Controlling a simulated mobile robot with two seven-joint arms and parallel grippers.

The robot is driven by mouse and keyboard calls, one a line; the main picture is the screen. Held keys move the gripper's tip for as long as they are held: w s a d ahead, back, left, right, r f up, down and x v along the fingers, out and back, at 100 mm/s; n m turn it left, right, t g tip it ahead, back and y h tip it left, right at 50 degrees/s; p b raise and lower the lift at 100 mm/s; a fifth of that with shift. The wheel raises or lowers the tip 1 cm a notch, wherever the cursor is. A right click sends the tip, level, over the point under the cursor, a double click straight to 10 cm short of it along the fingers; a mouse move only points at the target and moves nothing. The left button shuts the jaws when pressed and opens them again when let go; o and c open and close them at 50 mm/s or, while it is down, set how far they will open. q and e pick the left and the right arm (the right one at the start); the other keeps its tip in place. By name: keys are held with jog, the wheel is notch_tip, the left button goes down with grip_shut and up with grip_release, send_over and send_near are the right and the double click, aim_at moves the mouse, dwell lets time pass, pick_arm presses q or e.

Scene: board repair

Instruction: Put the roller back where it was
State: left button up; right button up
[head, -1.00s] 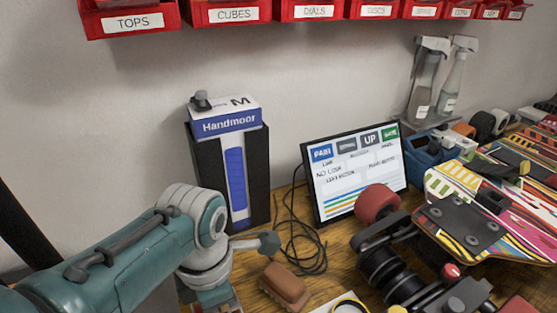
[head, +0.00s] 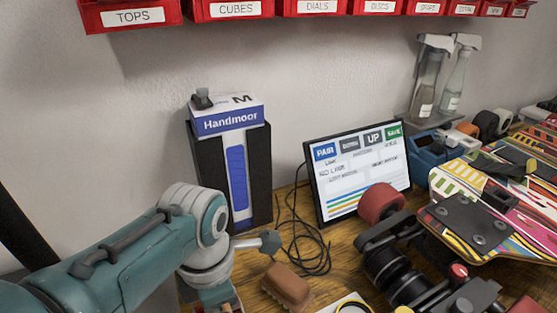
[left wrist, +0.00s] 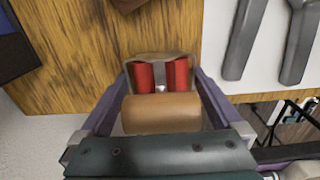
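In the left wrist view, a tan cylinder, which looks like the roller (left wrist: 162,114), lies crosswise between the fingers of my left gripper (left wrist: 162,76). The red finger pads are close together on a narrow grey part that seems to belong to the roller. The gripper looks shut on it, above the wooden bench (left wrist: 60,65). In the head view my left arm comes in from the lower left, and its gripper is mostly cut off at the bottom edge. The roller cannot be made out there. My right gripper cannot be made out in either view.
A brown brush (head: 287,286) lies on the bench near a white sheet with a yellow ring (head: 352,307). Grey tools (left wrist: 245,40) lie on a white surface. A blue-white box (head: 229,117), a tablet (head: 356,170) and loose cables stand behind. A skateboard (head: 480,225) fills the right.

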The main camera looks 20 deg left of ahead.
pick_arm(q)
jog(key=shift+s+f, duration=0.35)
jog(key=shift+f, duration=0.1)
jog(key=r+p, duration=0.2)
jog(key=r, duration=0.1)
jog(key=d+r+p, duration=0.1)
jog(key=r, duration=0.1)
jog(key=r+p, duration=0.2)
jog(key=r, duration=0.2)
jog(key=r+p, duration=0.1)
jog(key=r, duration=0.3)
jog(key=shift+a+r+p, duration=0.2)
jog(key=shift+r+p, duration=0.1)
jog(key=shift+p, duration=0.05)
